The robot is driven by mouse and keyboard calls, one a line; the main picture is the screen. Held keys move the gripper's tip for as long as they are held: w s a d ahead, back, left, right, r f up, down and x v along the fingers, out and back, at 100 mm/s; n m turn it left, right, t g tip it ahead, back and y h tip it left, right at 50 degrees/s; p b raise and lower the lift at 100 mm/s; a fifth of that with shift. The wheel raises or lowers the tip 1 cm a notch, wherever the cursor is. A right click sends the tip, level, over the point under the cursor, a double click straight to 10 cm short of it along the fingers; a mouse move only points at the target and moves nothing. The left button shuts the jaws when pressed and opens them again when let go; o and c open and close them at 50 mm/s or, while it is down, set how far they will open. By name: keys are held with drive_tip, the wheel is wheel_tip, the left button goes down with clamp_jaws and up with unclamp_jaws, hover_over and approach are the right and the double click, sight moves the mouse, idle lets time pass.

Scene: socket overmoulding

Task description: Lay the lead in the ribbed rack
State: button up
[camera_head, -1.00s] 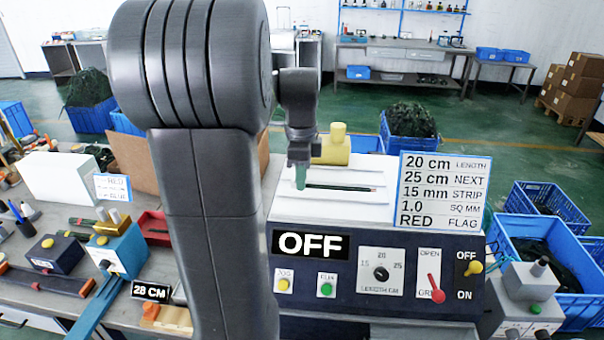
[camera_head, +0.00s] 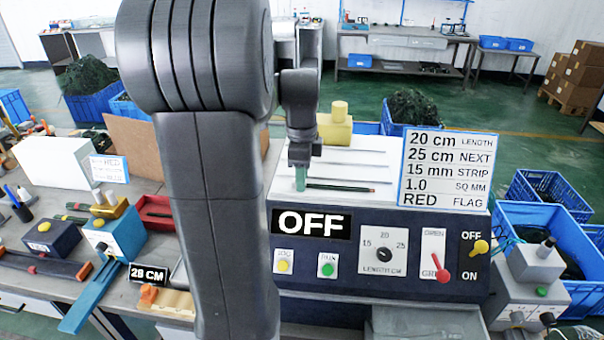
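My gripper (camera_head: 300,178), with green fingertips, is over the white top of the machine, near its front edge. The dark lead (camera_head: 340,188) runs right from the fingertips, roughly level, with a reddish right end. It keeps its place at the fingertips, so my gripper appears shut on its left end; the grip itself is too small to see clearly. The white top (camera_head: 385,175) has thin parallel lines across it and looks like the ribbed rack. I cannot tell whether the lead touches it.
The machine front has an OFF display (camera_head: 311,222), buttons, a dial and levers. A specification card (camera_head: 446,170) stands at the right of the top. A yellow block (camera_head: 335,128) stands behind. Benchtop tools and a red tray (camera_head: 155,212) lie left; blue crates stand right.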

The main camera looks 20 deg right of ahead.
drive_tip(key=shift+o, duration=0.2)
drive_tip(key=shift+r, duration=0.15)
wheel_tip(320, 180, up, 14)
drive_tip(key=shift+f+b, duration=0.2)
drive_tip(key=shift+b, duration=0.15)
drive_tip(key=shift+f, duration=0.15)
wheel_tip(320, 180, down, 13)
drive_tip(key=shift+f+p, duration=0.1)
drive_tip(key=shift+p, duration=0.3)
drive_tip(key=shift+r+p, duration=0.4)
drive_tip(key=shift+p, duration=0.05)
drive_tip(key=shift+r+p, duration=0.7)
drive_tip(key=shift+r, duration=0.75)
